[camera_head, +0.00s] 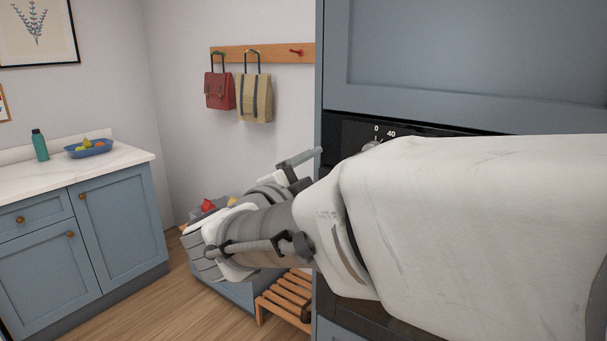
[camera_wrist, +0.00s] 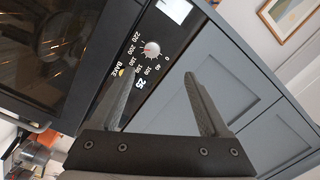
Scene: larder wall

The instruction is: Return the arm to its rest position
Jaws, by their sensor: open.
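My arm reaches across the right half of the head view, in front of the oven (camera_head: 345,130), and its far end is near the middle. In the wrist view my gripper (camera_wrist: 169,73) is open, its two dark fingers apart with nothing between them. Past the fingertips is the oven's control panel with a round dial knob (camera_wrist: 152,50), ringed by temperature numbers and the word BAKE. The gripper is apart from the knob as far as I can tell. In the head view my arm hides most of the oven front.
A blue cabinet (camera_head: 121,228) with a pale worktop stands left, bearing a teal bottle (camera_head: 40,145) and a fruit bowl (camera_head: 90,150). Bags (camera_head: 255,98) hang on a wall rail. A slatted wooden stool (camera_head: 285,297) stands low beyond my arm. Floor at lower left is clear.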

